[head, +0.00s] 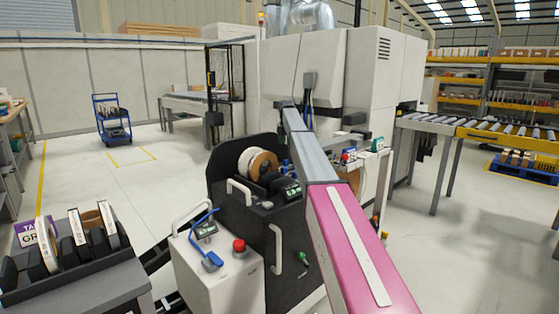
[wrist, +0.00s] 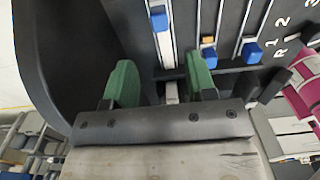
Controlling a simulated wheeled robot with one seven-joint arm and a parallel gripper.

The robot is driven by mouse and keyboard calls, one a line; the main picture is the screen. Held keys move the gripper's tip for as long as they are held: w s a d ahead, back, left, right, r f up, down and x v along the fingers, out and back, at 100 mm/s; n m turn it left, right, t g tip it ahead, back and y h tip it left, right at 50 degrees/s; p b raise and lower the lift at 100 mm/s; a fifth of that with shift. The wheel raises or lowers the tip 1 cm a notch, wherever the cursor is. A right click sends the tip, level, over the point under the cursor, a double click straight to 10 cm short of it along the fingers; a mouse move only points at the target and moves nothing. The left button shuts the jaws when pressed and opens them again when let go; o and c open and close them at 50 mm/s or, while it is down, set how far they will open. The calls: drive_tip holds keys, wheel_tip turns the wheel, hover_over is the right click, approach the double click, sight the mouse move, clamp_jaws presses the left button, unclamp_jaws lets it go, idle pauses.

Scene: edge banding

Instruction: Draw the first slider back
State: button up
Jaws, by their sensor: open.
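In the wrist view several slider tracks run up a dark panel. One blue slider knob (wrist: 158,22) sits on the left track, ahead of my gripper (wrist: 162,80). A second blue knob (wrist: 209,58), with a small orange block just above it, and a third blue knob (wrist: 252,52) sit lower on their tracks to the right. Marks including R, 1, 2 and 3 show at the right; I cannot tell which mark belongs to which slider. My gripper is open, its green fingertips apart, with a pale rail between them and no knob. I cannot make out the gripper in the head view.
A black unit with a tape roll (head: 260,163) stands beside my arm, by a grey cabinet with a red button (head: 239,246). A rack of rolls (head: 78,228) is at left. A roller conveyor (head: 480,128) is at right. The left floor has free room.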

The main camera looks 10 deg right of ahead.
sight(286, 160)
wheel_tip(286, 160, down, 11)
drive_tip(key=shift+r, duration=0.1)
idle(0.5)
